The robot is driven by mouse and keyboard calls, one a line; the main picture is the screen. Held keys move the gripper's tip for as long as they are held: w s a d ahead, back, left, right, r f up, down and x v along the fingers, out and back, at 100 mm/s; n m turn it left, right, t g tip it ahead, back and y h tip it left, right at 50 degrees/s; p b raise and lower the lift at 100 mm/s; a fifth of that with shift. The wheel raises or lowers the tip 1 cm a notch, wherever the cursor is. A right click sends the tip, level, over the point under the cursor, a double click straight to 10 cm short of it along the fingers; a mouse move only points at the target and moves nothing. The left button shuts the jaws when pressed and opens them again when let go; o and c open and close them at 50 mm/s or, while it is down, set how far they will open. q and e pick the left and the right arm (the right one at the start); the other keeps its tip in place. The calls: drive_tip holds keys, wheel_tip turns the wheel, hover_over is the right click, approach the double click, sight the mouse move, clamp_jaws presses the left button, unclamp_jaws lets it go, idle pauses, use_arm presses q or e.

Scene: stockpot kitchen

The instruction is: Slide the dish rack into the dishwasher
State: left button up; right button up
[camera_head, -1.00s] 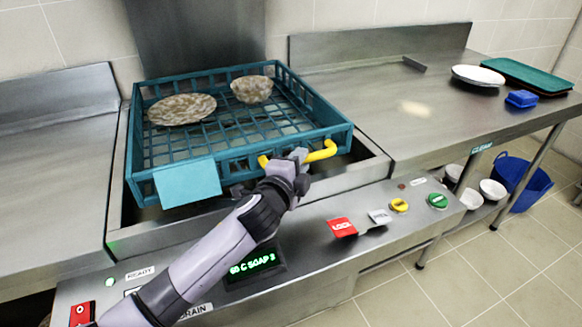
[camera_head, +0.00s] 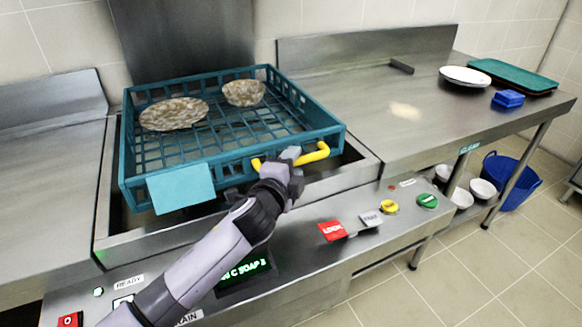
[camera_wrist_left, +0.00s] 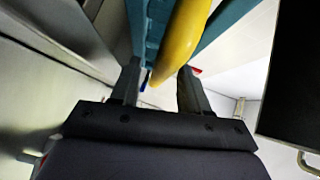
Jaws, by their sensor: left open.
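The teal dish rack (camera_head: 310,139) sits over the dishwasher's opening (camera_head: 357,165), slightly askew. It holds a dirty plate (camera_head: 174,114) and a dirty bowl (camera_head: 243,92). A yellow handle (camera_head: 318,153) is on its front side, and a light blue tag (camera_head: 181,187) hangs at the front left. My left gripper (camera_head: 288,159) is at the middle of the yellow handle. In the left wrist view the open fingers (camera_wrist_left: 160,88) are on either side of the yellow handle (camera_wrist_left: 181,42). Whether they touch it is not clear. My right gripper is not in view.
The front panel carries a red lock tab (camera_head: 333,231), a yellow button (camera_head: 389,206), a green button (camera_head: 428,201) and a lit display (camera_head: 246,270). The right counter (camera_head: 385,115) holds a white plate (camera_head: 472,76), blue box (camera_head: 508,98) and green tray (camera_head: 513,75). The left counter is clear.

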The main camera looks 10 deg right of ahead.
use_arm(q)
drive_tip(key=f+v, duration=0.1)
drive_tip(key=v, duration=0.6)
drive_tip(key=shift+r+p, duration=0.45)
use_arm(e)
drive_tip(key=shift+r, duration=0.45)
use_arm(q)
drive_tip(key=shift+s, duration=0.1)
